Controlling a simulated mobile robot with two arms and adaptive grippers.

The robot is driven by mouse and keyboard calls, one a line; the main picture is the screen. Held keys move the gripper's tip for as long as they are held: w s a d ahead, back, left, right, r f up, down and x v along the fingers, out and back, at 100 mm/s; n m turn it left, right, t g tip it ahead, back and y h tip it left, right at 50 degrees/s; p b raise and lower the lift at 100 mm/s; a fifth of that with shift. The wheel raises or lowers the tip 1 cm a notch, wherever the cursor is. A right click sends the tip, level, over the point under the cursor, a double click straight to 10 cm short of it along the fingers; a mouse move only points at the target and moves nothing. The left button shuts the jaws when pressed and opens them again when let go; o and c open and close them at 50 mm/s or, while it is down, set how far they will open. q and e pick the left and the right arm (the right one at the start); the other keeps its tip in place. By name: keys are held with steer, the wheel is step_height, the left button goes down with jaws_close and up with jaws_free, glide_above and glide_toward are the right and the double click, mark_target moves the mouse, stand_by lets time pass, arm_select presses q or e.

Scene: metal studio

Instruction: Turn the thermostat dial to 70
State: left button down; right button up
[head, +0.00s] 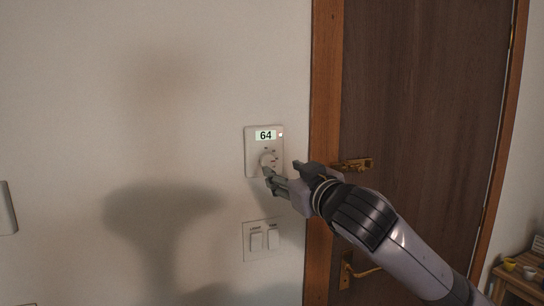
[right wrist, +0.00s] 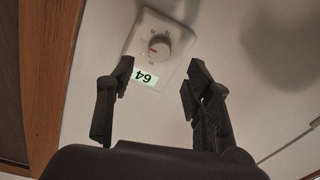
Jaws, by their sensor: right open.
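The thermostat (head: 252,152) is a white plate on the wall left of the door frame. Its display (head: 265,135) reads 64. In the right wrist view the thermostat appears upside down, with the dial (right wrist: 160,47) above the display (right wrist: 144,77). A small red mark shows on the dial. My right gripper (right wrist: 152,92) is open and empty, its fingers apart in front of the plate and not closed around the dial. My left gripper is not in view.
A light switch plate (head: 248,240) with two rockers is below the thermostat. A brown door (head: 425,100) with a wooden frame (head: 325,80) and brass handle (head: 361,271) stands to the right. A shelf with small bowls (head: 529,272) is at the far right. The wall at left is mostly bare.

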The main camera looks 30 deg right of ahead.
mark_target(269, 163)
steer(key=w, duration=0.2)
steer(key=w+p, duration=0.1)
steer(key=w, duration=0.1)
steer(key=w+d+p, duration=0.1)
steer(key=w, duration=0.1)
steer(key=shift+r, duration=0.15)
steer(key=shift+w+d, duration=0.1)
steer(key=shift+w, duration=0.5)
steer(key=shift+c, duration=0.3)
jaws_close()
